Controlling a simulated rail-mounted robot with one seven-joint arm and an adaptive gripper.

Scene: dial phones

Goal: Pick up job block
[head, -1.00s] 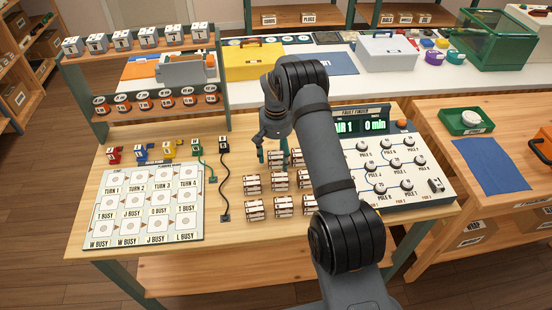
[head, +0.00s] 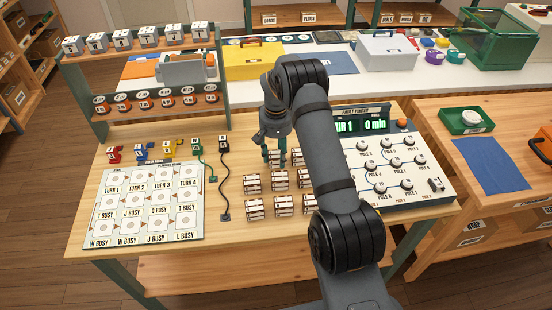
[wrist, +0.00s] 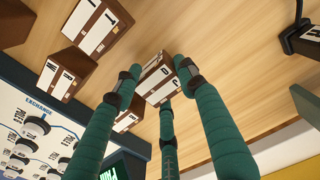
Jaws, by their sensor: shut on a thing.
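My gripper (head: 275,157) has green fingers, and in the wrist view its fingertips (wrist: 160,82) are closed around one small brown block with white label strips (wrist: 154,76). In the head view this block (head: 277,162) is at the back left of the block group and is partly covered by the fingers. Its lettering is too small and turned to read surely, so I cannot tell whether it says job. Whether it touches the table is unclear. Similar labelled blocks (head: 255,207) stand in rows in front of it.
A board of labelled squares (head: 146,205) lies at the left. The fault finder panel (head: 400,165) stands at the right, partly behind my arm. A shelf rack (head: 145,82) stands at the back left.

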